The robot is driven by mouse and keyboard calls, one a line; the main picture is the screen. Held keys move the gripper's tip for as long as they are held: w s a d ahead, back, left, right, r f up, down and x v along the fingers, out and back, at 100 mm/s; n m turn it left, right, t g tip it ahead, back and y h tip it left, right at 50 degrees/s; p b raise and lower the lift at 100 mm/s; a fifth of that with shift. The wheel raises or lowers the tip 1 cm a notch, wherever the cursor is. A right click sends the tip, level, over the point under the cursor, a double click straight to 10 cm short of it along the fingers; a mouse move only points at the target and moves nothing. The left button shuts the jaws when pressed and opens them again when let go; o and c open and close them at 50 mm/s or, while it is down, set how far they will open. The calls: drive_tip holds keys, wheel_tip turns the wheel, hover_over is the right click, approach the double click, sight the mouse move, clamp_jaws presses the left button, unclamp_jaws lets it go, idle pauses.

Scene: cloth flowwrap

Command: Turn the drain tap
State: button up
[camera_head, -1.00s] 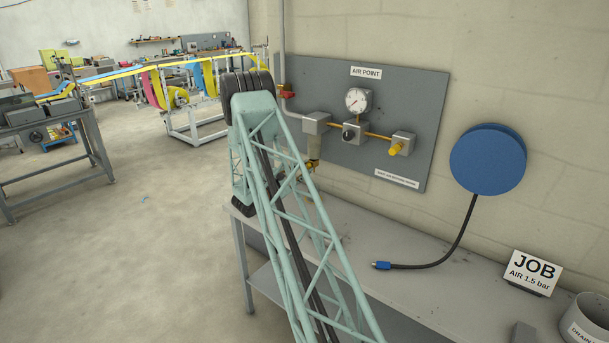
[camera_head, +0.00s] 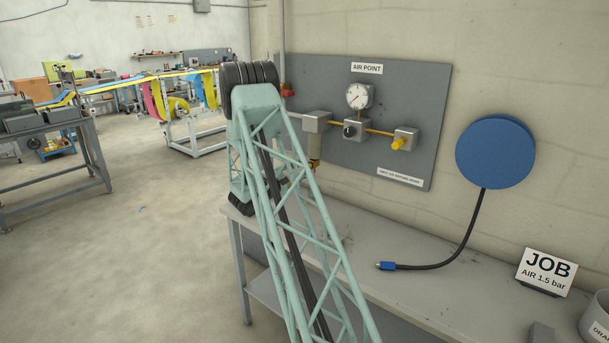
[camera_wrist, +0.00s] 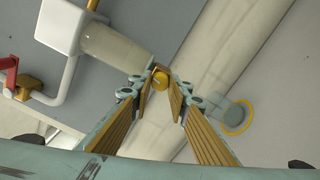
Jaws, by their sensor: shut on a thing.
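The drain tap is a small brass-yellow knob (camera_wrist: 160,79) at the lower end of the filter bowl (camera_wrist: 117,46), which hangs from a pale filter block (camera_wrist: 62,24). My gripper (camera_wrist: 162,76) is shut on the drain tap, with one finger on each side of it in the wrist view. In the head view the filter block (camera_head: 317,121) and bowl (camera_head: 315,146) show on the air panel. My arm hides most of the gripper and tap there.
The grey air panel (camera_head: 413,95) carries a gauge (camera_head: 358,96) and a yellow-knobbed fitting (camera_head: 399,143). A red handle (camera_wrist: 10,76) is near the filter. Below is a bench (camera_head: 350,235) with a blue-ended hose (camera_head: 386,266) and a JOB card (camera_head: 546,271).

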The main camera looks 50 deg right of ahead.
drive_tip(key=shift+m+b, duration=2.4)
drive_tip(key=shift+b, duration=0.25)
drive_tip(key=shift+m, duration=0.3)
drive_tip(key=o, duration=0.8)
drive_tip(key=shift+o, duration=0.2)
drive_tip(key=shift+a, duration=0.1)
drive_tip(key=a, duration=1.1)
drive_tip(key=shift+w+a, duration=0.3)
drive_tip(key=shift+a, duration=0.1)
